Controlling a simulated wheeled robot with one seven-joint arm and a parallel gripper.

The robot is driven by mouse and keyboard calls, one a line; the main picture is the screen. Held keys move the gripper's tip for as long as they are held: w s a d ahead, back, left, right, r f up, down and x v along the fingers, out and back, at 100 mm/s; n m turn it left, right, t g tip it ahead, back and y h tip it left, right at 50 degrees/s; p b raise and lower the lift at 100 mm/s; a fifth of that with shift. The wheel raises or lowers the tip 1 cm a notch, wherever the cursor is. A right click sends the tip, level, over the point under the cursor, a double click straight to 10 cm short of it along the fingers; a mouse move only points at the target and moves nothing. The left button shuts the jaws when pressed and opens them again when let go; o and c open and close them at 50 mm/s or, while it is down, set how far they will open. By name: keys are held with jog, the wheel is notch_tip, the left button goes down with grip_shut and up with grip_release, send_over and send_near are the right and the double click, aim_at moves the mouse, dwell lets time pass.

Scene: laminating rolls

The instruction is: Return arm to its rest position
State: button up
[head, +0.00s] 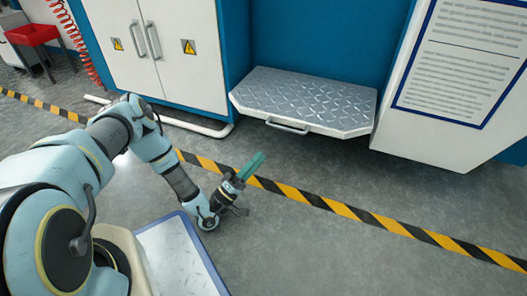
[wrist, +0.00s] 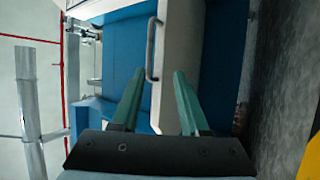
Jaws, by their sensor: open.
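My gripper (head: 254,165) is at the end of my arm in the head view, low over the floor and close to the striped line. Its green fingers point up and to the right, toward the machine front. In the wrist view my gripper (wrist: 158,105) shows both green fingers spread apart with nothing between them. My arm reaches out from the left and bends down at the wrist. The gripper touches nothing that I can see.
A metal tread-plate shelf (head: 305,98) with a handle juts from the blue machine. White cabinet doors (head: 148,42) stand left of it, a white text panel (head: 460,60) right. Yellow-black tape (head: 330,204) crosses the grey floor. A red stand (head: 33,35) is far left. Floor at right is clear.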

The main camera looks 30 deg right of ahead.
dwell(0.5)
jog(key=w+a+r+m+t+y+p, duration=0.1)
jog(key=w+r+m+y+p, duration=0.15)
jog(key=w+r+y, duration=0.4)
jog(key=w+a+r+m+t+y+p, duration=0.1)
jog(key=w+r+m+y+p, duration=0.15)
jog(key=w, duration=0.75)
jog(key=w+a+r+n+t+y+p, duration=0.1)
jog(key=w+a+r+y+p, duration=0.3)
jog(key=a+r, duration=0.5)
jog(key=w+a+r+n+t+y+p, duration=0.1)
jog(key=w+a+r+y+p, duration=0.15)
jog(key=a+r+y, duration=0.6)
jog(key=s+a+r+n+g+y+p, duration=0.1)
jog(key=s+a+r+n+g+p, duration=0.1)
jog(key=s+a+r, duration=0.6)
jog(key=s+a+r+n+g+y+p, duration=0.1)
jog(key=s+a+r+n+g+p, duration=0.1)
jog(key=s+a+r, duration=0.65)
notch_tip(320, 180, up, 35)
jog(key=s+a+p, duration=0.2)
jog(key=p, duration=3.6)
